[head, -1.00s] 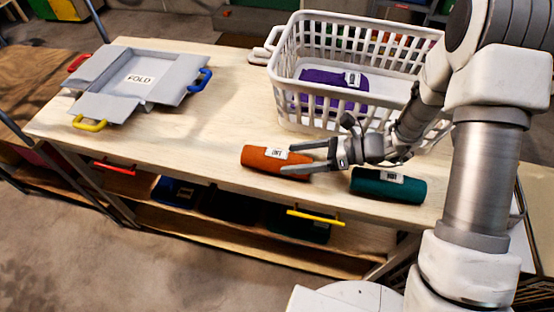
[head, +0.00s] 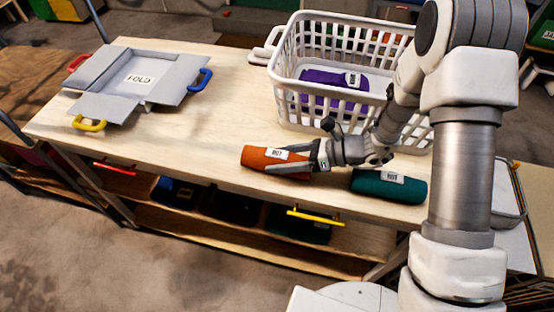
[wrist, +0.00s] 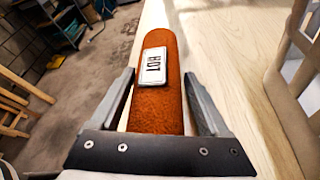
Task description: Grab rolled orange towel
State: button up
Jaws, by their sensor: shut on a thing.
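The rolled orange towel (head: 258,158) lies near the front edge of the wooden table, with a white label reading HOT on it. My gripper (head: 300,160) is around the towel's right end, with a finger on each side, and is shut on it. In the wrist view the towel (wrist: 158,104) runs lengthwise between the two fingers of my gripper (wrist: 160,95), its label facing up. The towel appears to rest on the table still.
A rolled teal towel (head: 405,190) lies just right of my gripper. A white basket (head: 285,98) holding a purple towel (head: 318,85) stands behind. A grey folding board (head: 112,85) lies at the left. The table (head: 200,120) is clear between board and orange towel.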

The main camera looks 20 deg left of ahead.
jog(key=shift+c, duration=0.8)
jog(key=shift+r, duration=0.1)
